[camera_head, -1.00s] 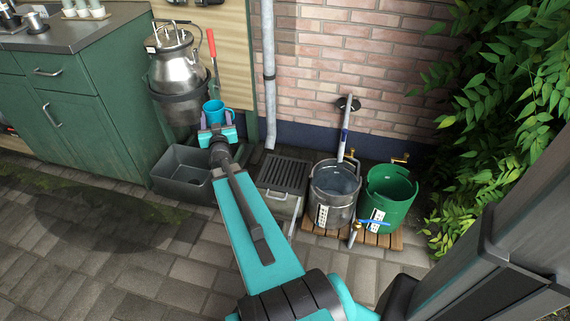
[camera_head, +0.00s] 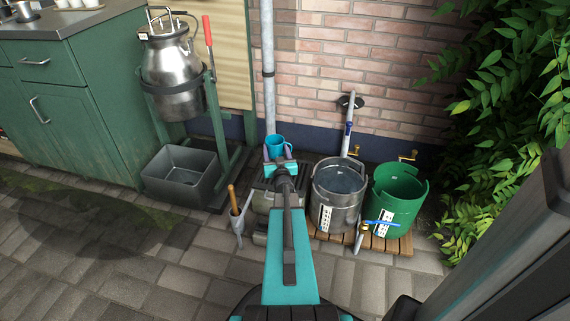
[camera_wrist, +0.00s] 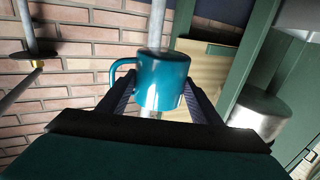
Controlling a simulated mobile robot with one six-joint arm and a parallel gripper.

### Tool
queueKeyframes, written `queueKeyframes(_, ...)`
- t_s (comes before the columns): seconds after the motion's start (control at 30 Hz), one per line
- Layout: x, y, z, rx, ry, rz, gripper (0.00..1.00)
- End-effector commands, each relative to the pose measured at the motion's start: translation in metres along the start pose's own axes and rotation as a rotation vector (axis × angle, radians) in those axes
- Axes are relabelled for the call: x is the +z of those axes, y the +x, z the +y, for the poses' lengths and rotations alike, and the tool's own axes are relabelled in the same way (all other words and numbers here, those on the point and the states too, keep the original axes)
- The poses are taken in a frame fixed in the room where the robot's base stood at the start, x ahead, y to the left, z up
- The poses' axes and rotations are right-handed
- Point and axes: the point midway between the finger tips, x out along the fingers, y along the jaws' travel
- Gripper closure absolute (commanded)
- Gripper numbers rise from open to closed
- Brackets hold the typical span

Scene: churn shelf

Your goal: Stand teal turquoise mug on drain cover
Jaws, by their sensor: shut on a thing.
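The teal turquoise mug (camera_head: 276,145) is held upright in my gripper (camera_head: 278,158). In the wrist view the mug (camera_wrist: 163,82) sits between the two dark fingers, with its handle to the left. My gripper (camera_wrist: 160,102) is shut on it. The drain cover (camera_head: 264,185) is a dark slatted grate on a stone block, and my gripper and arm hide most of it. In the head view the mug appears over the back of the cover, in front of the downpipe. I cannot tell its exact height above the cover.
A metal bucket of water (camera_head: 338,195) and a green bucket (camera_head: 396,195) stand on a wooden pallet (camera_head: 393,243) at right. A grey trough (camera_head: 185,178) lies left, below the metal churn (camera_head: 172,70). A wooden-handled tool (camera_head: 235,208) stands beside the drain. A downpipe (camera_head: 268,70) runs behind.

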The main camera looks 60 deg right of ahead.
Motion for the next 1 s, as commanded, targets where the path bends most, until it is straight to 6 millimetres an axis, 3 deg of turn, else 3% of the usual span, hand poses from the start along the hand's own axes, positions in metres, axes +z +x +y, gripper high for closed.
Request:
queueKeyframes(0.03, 0.017, 0.000, 0.012, 0.009, -0.001, -0.001, 0.66)
queueKeyframes(0.1, 0.027, -0.002, 0.023, 0.017, -0.001, 0.000, 0.66)
queueKeyframes(0.3, 0.040, -0.005, 0.038, 0.027, -0.001, 0.002, 0.66)
queueKeyframes(0.73, 0.040, -0.005, 0.039, 0.028, -0.001, 0.001, 0.66)
queueKeyframes(1.0, 0.051, -0.005, 0.039, 0.028, -0.001, 0.000, 0.66)
